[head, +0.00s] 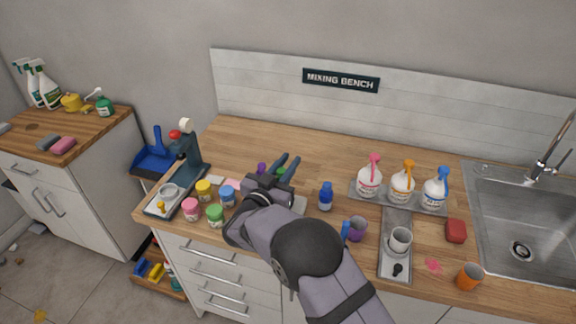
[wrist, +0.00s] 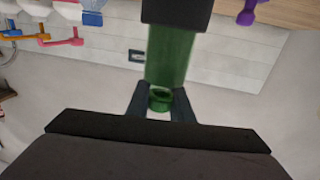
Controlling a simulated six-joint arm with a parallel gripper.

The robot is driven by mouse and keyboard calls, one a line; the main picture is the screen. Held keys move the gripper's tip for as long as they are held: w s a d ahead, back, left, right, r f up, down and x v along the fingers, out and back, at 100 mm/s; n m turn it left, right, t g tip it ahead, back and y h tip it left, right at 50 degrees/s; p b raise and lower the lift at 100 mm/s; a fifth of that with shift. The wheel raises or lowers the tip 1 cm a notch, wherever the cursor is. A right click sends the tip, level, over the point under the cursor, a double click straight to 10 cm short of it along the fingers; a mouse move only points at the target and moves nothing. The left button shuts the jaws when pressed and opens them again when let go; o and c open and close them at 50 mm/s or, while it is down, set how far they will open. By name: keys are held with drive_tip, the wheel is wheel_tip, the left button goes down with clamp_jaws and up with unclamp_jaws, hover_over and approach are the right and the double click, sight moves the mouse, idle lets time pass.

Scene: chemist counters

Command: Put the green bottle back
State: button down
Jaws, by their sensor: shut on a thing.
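The green bottle (wrist: 170,55) is between the fingers of my gripper (wrist: 160,103) in the wrist view, with a round green opening or rim at the near end and a dark block at its far end. In the head view, my gripper (head: 286,165) is over the middle-left of the mixing bench, and only a small bit of green shows between its fingers. The gripper is shut on the bottle. My arm hides the counter below it. A blue bottle (head: 325,197) stands on the bench to the right of my gripper.
Small jars, including a green one (head: 215,215), and a dark stand (head: 186,155) are left of my arm. A tray (head: 430,207) with several spray bottles is at the right, before the sink (head: 520,215). A purple cup (head: 357,229) stands near the front edge.

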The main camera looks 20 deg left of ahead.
drive_tip(key=shift+f, duration=0.7)
drive_tip(key=shift+f, duration=0.1)
drive_tip(key=shift+f, duration=0.25)
drive_tip(key=c, duration=1.6)
unclamp_jaws()
drive_tip(key=shift+r, duration=0.1)
drive_tip(key=shift+o, duration=0.2)
drive_tip(key=s+b, duration=0.1)
drive_tip(key=s, duration=0.1)
drive_tip(key=s+b, duration=0.1)
drive_tip(key=s, duration=0.1)
drive_tip(key=s+a+b, duration=0.1)
drive_tip(key=s, duration=0.1)
drive_tip(key=shift+f, duration=0.25)
drive_tip(key=shift+s+r, duration=0.1)
drive_tip(key=shift+s, duration=0.45)
drive_tip(key=shift+o, duration=0.6)
